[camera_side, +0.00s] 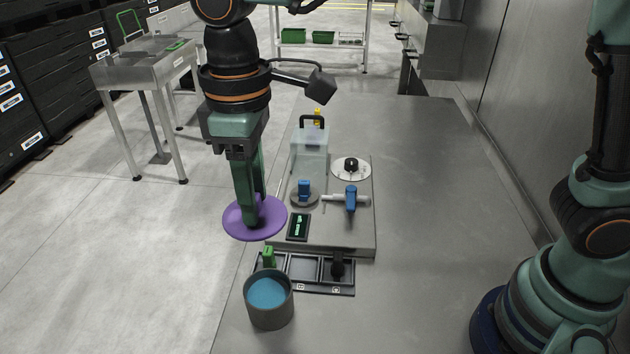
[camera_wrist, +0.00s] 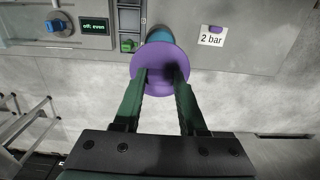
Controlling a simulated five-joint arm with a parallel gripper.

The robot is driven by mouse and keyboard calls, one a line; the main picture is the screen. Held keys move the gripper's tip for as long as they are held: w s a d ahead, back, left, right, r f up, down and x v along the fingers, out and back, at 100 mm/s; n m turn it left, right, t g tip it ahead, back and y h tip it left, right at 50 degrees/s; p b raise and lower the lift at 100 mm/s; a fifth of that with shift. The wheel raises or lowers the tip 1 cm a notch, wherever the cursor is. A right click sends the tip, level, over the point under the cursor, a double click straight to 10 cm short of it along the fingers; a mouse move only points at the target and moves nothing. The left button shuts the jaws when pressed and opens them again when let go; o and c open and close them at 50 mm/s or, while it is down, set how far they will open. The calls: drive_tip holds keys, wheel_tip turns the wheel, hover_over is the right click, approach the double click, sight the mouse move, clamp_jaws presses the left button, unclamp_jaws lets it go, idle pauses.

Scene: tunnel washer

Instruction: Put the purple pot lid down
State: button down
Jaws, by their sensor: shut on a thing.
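The purple pot lid (camera_side: 234,220) is a round disc held by my gripper (camera_side: 256,222), whose fingers are closed on its middle. In the side view it hangs nearly level at the left edge of the bench, behind the pot. It also shows in the wrist view (camera_wrist: 160,58) between my two fingertips (camera_wrist: 162,84), overlapping the bench edge. The grey pot (camera_side: 268,312) stands open on the bench, with blue contents. In the wrist view the lid hides most of the pot, leaving a blue part (camera_wrist: 160,35) visible. The grip point is partly hidden by the fingers.
A compartment tray (camera_side: 305,286) behind the pot holds a green piece (camera_side: 268,257) and a black piece (camera_side: 337,266); its middle is empty. A raised panel (camera_side: 345,238) carries blue valves, a display and a clear box.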

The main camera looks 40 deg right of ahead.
sight(260, 215)
wheel_tip(260, 215, up, 4)
drive_tip(key=shift+f, duration=0.2)
drive_tip(key=shift+s+d+r, duration=0.1)
drive_tip(key=shift+s+d, duration=0.1)
drive_tip(key=s+d+f, duration=0.6)
drive_tip(key=s+d, duration=0.2)
wheel_tip(260, 215, down, 20)
drive_tip(key=shift+w+a+r, duration=0.1)
drive_tip(key=shift+r, duration=0.05)
idle(0.3)
drive_tip(key=shift+c, duration=2.3)
unclamp_jaws()
